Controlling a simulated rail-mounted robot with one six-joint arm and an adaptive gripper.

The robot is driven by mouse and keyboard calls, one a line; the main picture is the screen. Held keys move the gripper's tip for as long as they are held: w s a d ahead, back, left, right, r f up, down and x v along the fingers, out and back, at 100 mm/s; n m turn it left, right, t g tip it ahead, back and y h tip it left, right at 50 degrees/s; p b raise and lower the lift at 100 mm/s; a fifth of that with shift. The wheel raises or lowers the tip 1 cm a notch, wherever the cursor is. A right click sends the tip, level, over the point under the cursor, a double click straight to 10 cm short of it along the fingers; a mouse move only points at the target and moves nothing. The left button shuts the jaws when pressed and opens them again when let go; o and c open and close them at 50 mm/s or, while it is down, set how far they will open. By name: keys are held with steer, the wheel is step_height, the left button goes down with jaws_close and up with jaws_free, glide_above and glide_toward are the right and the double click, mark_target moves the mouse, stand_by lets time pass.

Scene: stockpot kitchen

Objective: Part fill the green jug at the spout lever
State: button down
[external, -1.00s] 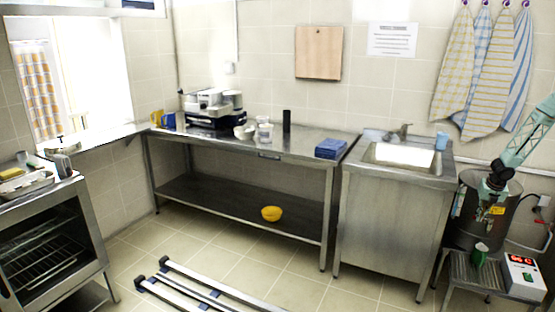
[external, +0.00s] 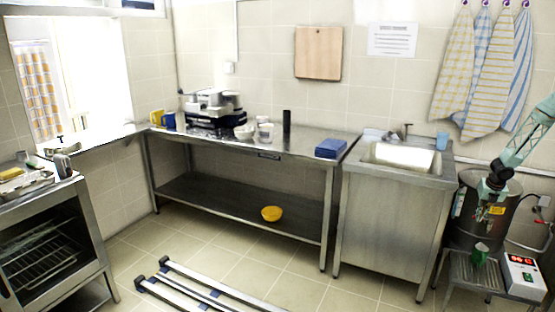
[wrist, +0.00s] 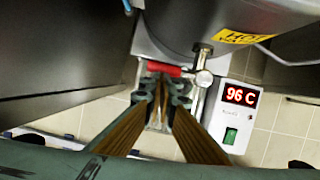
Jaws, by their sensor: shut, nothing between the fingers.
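The green jug (external: 480,254) stands on the small metal stand beneath the front of the large steel pot (external: 470,215) at the right. My gripper (external: 492,184) is in front of the pot's upper part, above the jug. In the wrist view my gripper (wrist: 163,90) is shut and empty, its fingertips just below the red spout lever (wrist: 163,69). I cannot tell whether they touch it. The metal spout fitting (wrist: 203,66) is right of the lever. I cannot make out the jug in the wrist view, nor its contents.
A white control box (external: 524,276) stands right of the jug; its red display (wrist: 240,96) reads 96 C. The metal stand (external: 462,270) carries the jug. A steel sink unit (external: 392,220) is left of the pot. Floor rails (external: 205,290) lie at the front.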

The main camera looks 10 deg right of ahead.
steer(key=shift+s+a, duration=0.1)
steer(key=shift+s, duration=0.05)
steer(key=s+a+r+b, duration=0.1)
steer(key=s+a+r, duration=0.2)
steer(key=r, duration=0.7)
steer(key=shift+s+a+r+b, duration=0.2)
steer(key=shift+s+b, duration=0.1)
steer(key=shift+s, duration=0.9)
